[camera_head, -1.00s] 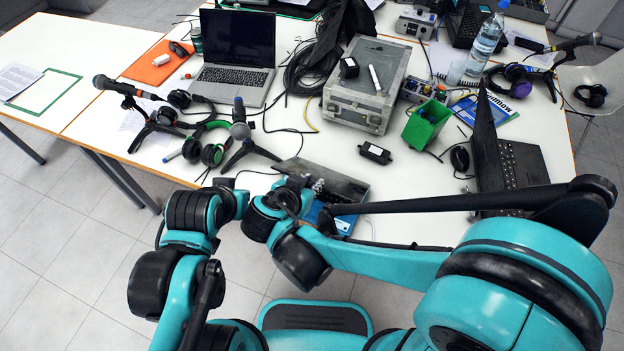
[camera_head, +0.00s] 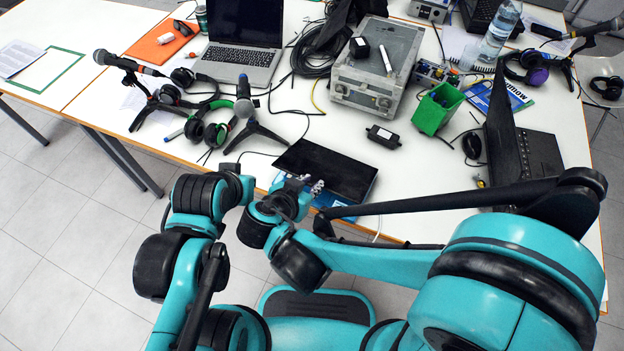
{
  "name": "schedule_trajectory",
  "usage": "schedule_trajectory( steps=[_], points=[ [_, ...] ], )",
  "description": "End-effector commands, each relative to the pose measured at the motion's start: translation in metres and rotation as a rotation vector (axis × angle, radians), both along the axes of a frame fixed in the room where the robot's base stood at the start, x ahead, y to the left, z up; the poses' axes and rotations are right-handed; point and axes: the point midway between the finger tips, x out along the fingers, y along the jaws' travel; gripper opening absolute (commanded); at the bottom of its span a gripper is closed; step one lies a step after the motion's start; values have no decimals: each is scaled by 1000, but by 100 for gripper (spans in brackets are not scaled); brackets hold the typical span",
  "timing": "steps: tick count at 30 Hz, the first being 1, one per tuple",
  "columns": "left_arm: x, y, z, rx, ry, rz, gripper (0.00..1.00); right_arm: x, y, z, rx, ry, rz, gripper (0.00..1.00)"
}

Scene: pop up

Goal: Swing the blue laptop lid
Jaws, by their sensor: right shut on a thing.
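The blue laptop sits at the front edge of the table. Its dark inner lid panel (camera_head: 325,168) faces up toward me, and blue edging (camera_head: 368,188) shows along its right and lower sides. My right gripper (camera_head: 308,185) is at the lid's near left edge and is shut on it. The fingertips are small and partly hidden by my wrist. My left arm stands to the left, off the table's front edge; its fingers (camera_head: 230,168) are mostly hidden behind the wrist, so their opening cannot be told.
Headphones (camera_head: 207,133) and a microphone on a tripod (camera_head: 243,108) stand left of the laptop. A black adapter (camera_head: 383,137), a green bin (camera_head: 437,108) and a grey metal case (camera_head: 375,70) are behind it. An open black laptop (camera_head: 510,145) stands to the right.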

Motion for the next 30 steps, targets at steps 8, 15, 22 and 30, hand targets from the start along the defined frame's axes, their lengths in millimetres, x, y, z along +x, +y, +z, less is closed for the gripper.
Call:
schedule_trajectory(
  steps=[8,15,22,30],
  points=[
    [-3,-1,-3,-1,6,-4,0,0,3,-4,1,1,1,2],
    [-3,-1,-3,1,6,-4,0,-6,5,-25,3,1,2,2],
    [-2,0,-2,2,5,-2,0,-12,7,-45,2,0,2,2],
    [-2,0,-2,3,4,-2,0,-15,8,-55,3,1,2,2]
  ],
)
